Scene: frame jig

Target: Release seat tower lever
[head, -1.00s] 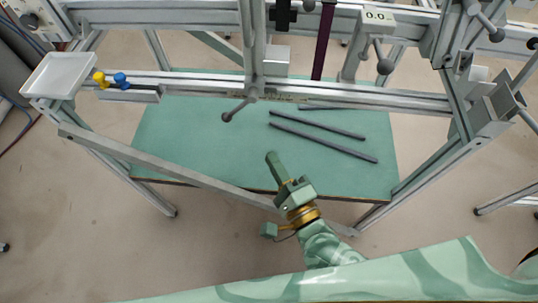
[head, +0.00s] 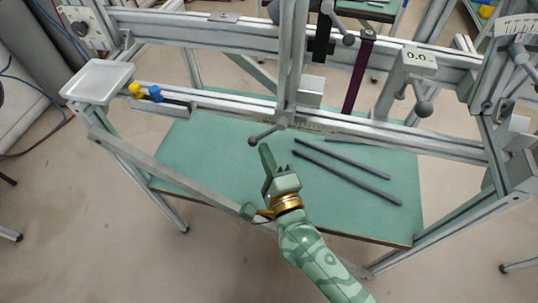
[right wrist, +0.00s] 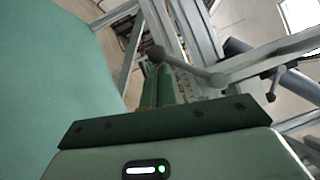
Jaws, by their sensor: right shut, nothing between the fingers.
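A grey lever with a round ball knob (head: 253,141) sticks out to the left from the foot of the central upright (head: 291,65), on the front rail. My right gripper (head: 265,150) points up at this lever from the front, its fingertips just below the knob in the head view. It is shut and empty. In the right wrist view the shut fingers (right wrist: 157,84) lie close to the ball lever (right wrist: 187,67); I cannot tell whether they touch. A second ball lever (head: 423,107) hangs below the 0.0 readout block (head: 411,70) at right. No label shows which one is the seat tower. My left gripper is out of view.
The front rail (head: 430,143) of the aluminium frame crosses the view. A white tray (head: 97,80) and yellow and blue knobs (head: 155,94) are at left. Dark bars (head: 345,172) lie on the green shelf (head: 215,160) below. A purple strap (head: 360,70) hangs behind.

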